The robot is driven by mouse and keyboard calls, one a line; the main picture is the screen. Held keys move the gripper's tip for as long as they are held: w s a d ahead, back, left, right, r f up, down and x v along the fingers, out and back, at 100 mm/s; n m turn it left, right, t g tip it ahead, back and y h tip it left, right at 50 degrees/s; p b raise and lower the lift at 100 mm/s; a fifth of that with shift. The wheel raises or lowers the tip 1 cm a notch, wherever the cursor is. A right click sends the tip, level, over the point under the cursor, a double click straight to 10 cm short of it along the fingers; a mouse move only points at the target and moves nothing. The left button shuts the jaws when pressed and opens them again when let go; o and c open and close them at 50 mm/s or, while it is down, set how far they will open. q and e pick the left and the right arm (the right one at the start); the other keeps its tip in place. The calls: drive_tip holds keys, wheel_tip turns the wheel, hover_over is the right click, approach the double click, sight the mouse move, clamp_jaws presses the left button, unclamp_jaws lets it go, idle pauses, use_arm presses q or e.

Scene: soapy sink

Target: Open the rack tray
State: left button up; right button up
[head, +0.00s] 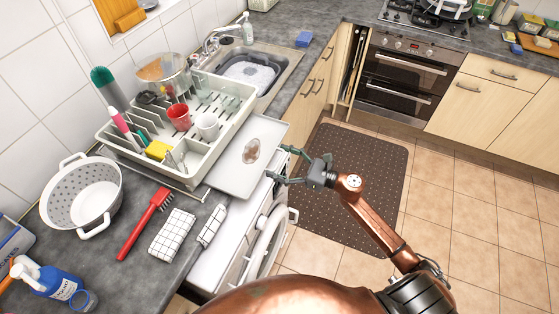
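The dish rack (222,132) stands on the counter beside the sink. Its flat pale rack tray (236,181) sticks out to the right from under the rack, past the counter's front edge, with a brownish wet patch (251,150) on it. My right gripper (277,162) is at the tray's outer right edge. Its two fingers are spread apart along that edge, one farther back and one nearer. I cannot tell whether the fingertips touch the tray. Nothing shows between the fingers. My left gripper is not in view.
The rack holds a red cup (179,117), a white cup (207,126) and utensils. A white colander (83,196), a red brush (146,222) and checked cloths (172,235) lie on the counter to the left. The floor beyond the dark mat (355,185) is clear.

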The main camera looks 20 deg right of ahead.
drive_tip(key=shift+o, duration=0.9)
drive_tip(key=shift+d+r, duration=0.1)
drive_tip(key=shift+d, duration=0.05)
drive_tip(key=shift+s, duration=0.1)
drive_tip(key=v, duration=1.2)
